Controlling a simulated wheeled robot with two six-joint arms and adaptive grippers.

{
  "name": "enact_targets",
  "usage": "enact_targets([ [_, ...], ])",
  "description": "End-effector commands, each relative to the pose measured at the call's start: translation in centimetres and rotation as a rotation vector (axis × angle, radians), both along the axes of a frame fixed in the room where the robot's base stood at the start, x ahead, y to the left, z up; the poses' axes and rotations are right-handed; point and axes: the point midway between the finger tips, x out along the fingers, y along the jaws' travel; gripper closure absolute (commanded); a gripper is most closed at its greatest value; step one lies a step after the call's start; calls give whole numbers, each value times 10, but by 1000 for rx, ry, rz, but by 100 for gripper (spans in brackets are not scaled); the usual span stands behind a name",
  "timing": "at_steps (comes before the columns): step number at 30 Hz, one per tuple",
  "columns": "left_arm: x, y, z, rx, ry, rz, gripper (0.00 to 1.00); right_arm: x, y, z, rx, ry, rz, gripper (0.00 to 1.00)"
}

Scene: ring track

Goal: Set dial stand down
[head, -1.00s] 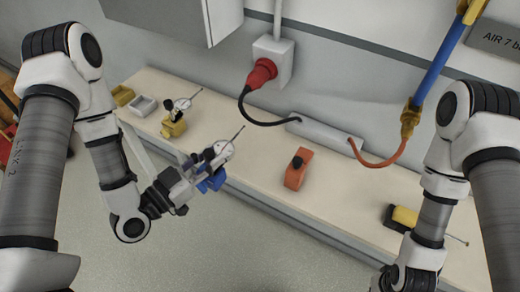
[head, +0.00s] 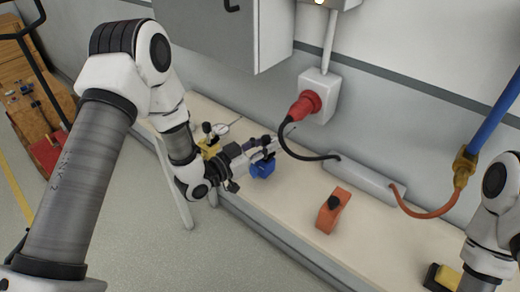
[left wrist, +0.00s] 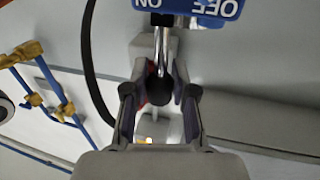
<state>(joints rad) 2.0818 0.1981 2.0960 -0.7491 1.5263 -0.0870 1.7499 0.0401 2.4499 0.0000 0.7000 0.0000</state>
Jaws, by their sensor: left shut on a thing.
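The dial stand has a blue base (head: 263,168) and a metal post. My left gripper (head: 252,150) is shut on the post just above the base. In the left wrist view the blue base (left wrist: 200,8) shows at the top edge with ON and OFF lettering, and the post runs down between the fingers of the left gripper (left wrist: 160,95). The blue base is over the bench top (head: 285,200), near its front edge. I cannot tell whether it touches the bench. My right gripper is out of view; only its arm shows at the right.
A similar stand with a yellow base (head: 209,149) is close behind my left gripper. An orange block with a black knob (head: 333,211) stands to the right. A grey box with cables (head: 365,180) lies along the wall. Bench space between the blue base and orange block is clear.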

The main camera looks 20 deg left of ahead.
Motion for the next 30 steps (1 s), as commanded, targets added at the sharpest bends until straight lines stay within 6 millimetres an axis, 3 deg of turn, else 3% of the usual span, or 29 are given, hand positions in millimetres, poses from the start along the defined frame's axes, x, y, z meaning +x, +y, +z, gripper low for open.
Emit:
enact_targets([
  [6, 0, 0, -26, 1, -3, 0, 100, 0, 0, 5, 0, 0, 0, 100],
  [15, 0, 0, -30, 0, -5, 0, 100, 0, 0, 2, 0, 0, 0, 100],
  [16, -1, 0, -31, 1, 2, 0, 64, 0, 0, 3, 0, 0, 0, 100],
  [17, -1, 0, -30, 1, 2, 0, 53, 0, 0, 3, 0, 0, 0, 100],
  [18, -1, 0, -30, 1, 2, 0, 49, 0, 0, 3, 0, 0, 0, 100],
  [27, -1, 0, -27, 1, 0, 0, 49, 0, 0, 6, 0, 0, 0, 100],
  [30, -9, 7, -30, -1, 4, 3, 49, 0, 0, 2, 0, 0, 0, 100],
])
